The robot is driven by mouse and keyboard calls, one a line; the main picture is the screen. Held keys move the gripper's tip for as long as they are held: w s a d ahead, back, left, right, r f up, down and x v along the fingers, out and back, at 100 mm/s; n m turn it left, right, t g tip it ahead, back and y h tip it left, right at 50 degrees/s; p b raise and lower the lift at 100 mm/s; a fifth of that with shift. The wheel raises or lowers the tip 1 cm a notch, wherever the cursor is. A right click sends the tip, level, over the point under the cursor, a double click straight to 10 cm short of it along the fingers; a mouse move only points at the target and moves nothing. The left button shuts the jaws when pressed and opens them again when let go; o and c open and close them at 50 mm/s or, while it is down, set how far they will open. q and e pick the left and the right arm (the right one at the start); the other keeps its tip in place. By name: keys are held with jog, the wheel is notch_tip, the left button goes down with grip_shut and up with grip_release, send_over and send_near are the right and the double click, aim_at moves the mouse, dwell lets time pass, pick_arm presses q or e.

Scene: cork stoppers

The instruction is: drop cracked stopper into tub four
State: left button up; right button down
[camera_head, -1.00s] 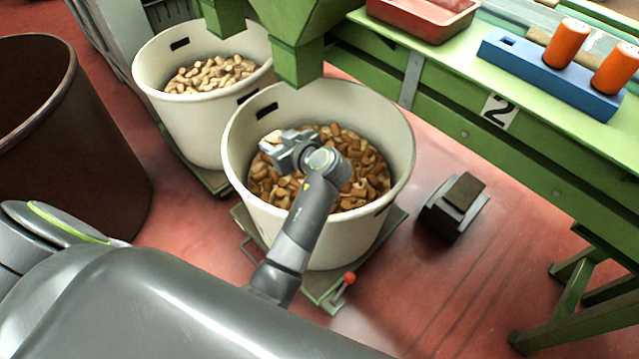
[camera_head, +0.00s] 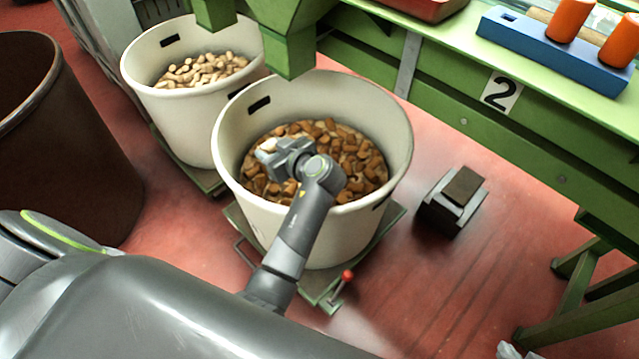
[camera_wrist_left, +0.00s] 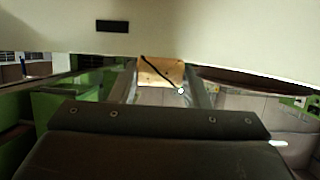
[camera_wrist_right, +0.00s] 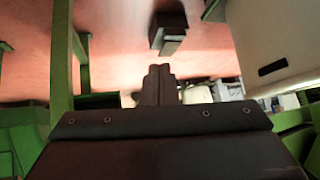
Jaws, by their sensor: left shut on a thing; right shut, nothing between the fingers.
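My left gripper (camera_head: 272,147) is over the mouth of the nearer white tub (camera_head: 228,165), which holds many brown stoppers (camera_head: 350,165). It is shut on a pale tan stopper (camera_wrist_left: 160,71), which has a dark crack line across it in the left wrist view. In the head view the held stopper (camera_head: 267,146) is partly hidden by the fingers. I cannot tell its height above the pile. My right gripper (camera_wrist_right: 160,75) is shut and empty in the right wrist view. No number shows on the tubs.
A second white tub (camera_head: 185,115) with paler stoppers stands behind left, and a dark brown bin (camera_head: 70,150) at far left. Green chutes (camera_head: 290,55) hang above the tubs. A green bench (camera_head: 440,90) marked 2 stands right. A black box (camera_head: 453,200) sits on the floor.

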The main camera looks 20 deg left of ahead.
pick_arm(q)
jog(key=o, duration=1)
jog(key=shift+o, duration=0.2)
jog(key=shift+r, duration=0.1)
notch_tip(320, 180, up, 10)
jog(key=p, duration=0.2)
jog(key=shift+p, duration=0.4)
pick_arm(e)
jog(key=s+f+g, duration=0.4)
jog(key=s+f, duration=0.1)
jog(key=s, duration=0.1)
jog(key=shift+s+a+g+y, duration=0.15)
jog(key=shift+a+g+y, duration=0.15)
jog(key=shift+a, duration=0.1)
